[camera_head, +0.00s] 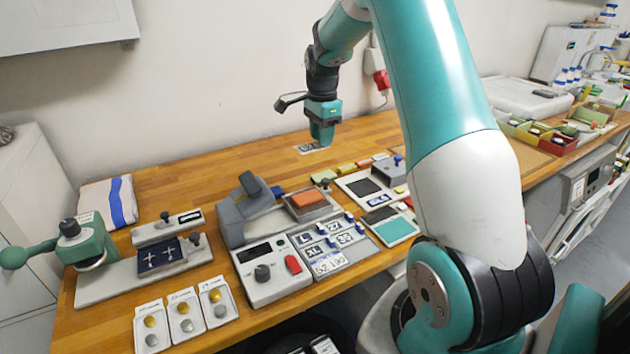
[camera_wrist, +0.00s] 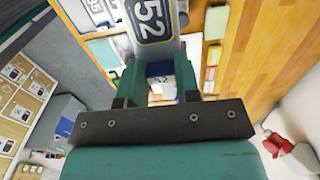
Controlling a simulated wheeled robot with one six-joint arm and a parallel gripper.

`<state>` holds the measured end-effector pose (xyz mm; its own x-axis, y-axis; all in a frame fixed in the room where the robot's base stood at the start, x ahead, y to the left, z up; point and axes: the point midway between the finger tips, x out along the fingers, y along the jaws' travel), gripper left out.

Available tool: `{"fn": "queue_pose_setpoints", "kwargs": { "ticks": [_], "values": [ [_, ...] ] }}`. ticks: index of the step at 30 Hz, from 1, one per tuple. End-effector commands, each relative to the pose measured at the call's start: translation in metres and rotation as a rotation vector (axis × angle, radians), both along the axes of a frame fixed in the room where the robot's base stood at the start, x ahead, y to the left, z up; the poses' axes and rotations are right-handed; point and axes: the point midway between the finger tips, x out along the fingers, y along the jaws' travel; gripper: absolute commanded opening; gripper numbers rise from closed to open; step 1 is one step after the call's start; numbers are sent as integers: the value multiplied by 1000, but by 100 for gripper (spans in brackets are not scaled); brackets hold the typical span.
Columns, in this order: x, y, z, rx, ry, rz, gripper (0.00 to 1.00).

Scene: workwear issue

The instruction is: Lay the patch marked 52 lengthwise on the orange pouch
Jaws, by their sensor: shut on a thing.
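My gripper (camera_head: 321,140) hangs over the back of the wooden bench, pointing down, shut on the patch marked 52 (camera_wrist: 150,18). In the wrist view the patch is dark with pale digits and a pale border, at the fingertips, and its far end is cut off by the frame edge. In the head view it shows as a small pale and dark piece (camera_head: 307,148) beside the fingertips. The orange pouch (camera_head: 310,199) lies flat on the grey press bed, nearer the front than my gripper and apart from it.
A grey press (camera_head: 240,212) stands left of the pouch. In front are a control box (camera_head: 268,276) and a grey tray (camera_head: 338,272) with several marked patches. Small pads and blocks lie to the right. The bench's back left is mostly clear beyond a folded cloth (camera_head: 108,203).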

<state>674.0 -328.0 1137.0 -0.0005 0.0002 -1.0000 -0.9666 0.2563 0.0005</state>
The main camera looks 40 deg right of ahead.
Motion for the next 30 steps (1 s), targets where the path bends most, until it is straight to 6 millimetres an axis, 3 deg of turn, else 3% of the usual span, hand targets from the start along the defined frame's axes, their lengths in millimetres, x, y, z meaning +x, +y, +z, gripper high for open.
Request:
{"fn": "queue_pose_setpoints", "kwargs": {
  "ticks": [6, 11, 24, 30],
  "values": [
    [-1, 2, -61, 3, 7, 4, 9],
    [0, 2, -94, 2, 3, 5, 9],
    [1, 1, -143, 0, 0, 5, 9],
    [1, 1, -146, -1, -2, 6, 9]
  ]
}}
